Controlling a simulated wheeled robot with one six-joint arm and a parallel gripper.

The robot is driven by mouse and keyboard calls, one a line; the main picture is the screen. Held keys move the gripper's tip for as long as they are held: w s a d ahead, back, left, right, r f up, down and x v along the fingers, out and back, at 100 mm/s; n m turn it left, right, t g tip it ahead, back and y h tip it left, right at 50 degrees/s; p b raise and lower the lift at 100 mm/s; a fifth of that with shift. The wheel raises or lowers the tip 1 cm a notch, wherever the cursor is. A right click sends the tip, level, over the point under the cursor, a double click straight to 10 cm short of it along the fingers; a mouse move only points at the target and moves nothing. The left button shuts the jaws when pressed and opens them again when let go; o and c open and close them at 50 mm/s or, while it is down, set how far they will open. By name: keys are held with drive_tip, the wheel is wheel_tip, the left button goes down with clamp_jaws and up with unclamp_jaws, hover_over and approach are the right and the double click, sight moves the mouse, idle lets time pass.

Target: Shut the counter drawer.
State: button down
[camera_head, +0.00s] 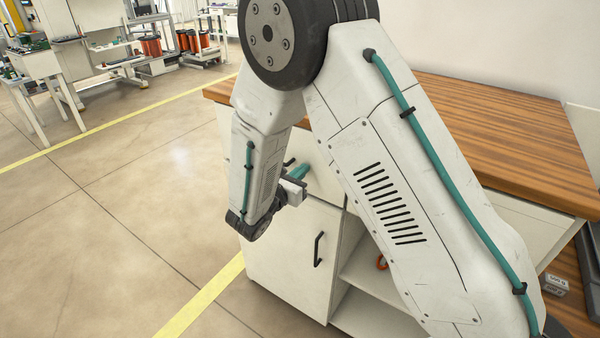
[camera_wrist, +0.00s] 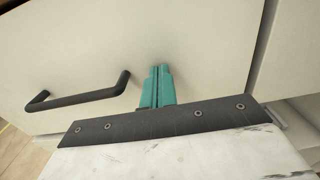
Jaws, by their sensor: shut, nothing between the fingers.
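The counter drawer (camera_head: 322,180) has a plain off-white front under the wooden counter top, partly hidden by my arm in the head view. In the wrist view its front (camera_wrist: 200,45) fills most of the picture, with a black bar handle (camera_wrist: 80,98) at the left. My gripper (camera_wrist: 158,72) has its teal fingers shut together and empty. They point at the drawer front, right of the handle. I cannot tell whether they touch it. In the head view my gripper (camera_head: 304,170) is beside the drawer front. How far the drawer stands out is not clear.
A white cabinet door (camera_head: 290,255) with a black handle is below the drawer, next to open shelves (camera_head: 375,275). The wooden counter top (camera_head: 490,125) extends right. Clear floor (camera_head: 120,230) with yellow lines lies left. Benches and orange spools (camera_head: 190,40) stand farther back.

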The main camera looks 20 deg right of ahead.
drive_tip(key=v, duration=1.4)
drive_tip(key=s+d+r+m+g+y, duration=0.2)
drive_tip(key=s+d+r+m+g, duration=0.2)
drive_tip(key=s+d+m+g, duration=0.9)
drive_tip(key=s+d+r+m+t+y, duration=0.1)
drive_tip(key=s+d+r+m+y, duration=0.1)
drive_tip(key=s+r+m+y, duration=0.4)
drive_tip(key=s+d+r+m+t+y, duration=0.1)
drive_tip(key=s+d+r+m+y, duration=0.2)
drive_tip(key=s+r+m+y, duration=0.2)
drive_tip(key=s+r+m, duration=0.2)
drive_tip(key=s, duration=0.2)
drive_tip(key=shift+r+t+y, duration=0.15)
drive_tip(key=shift+t+y, duration=0.25)
drive_tip(key=shift+d, duration=0.15)
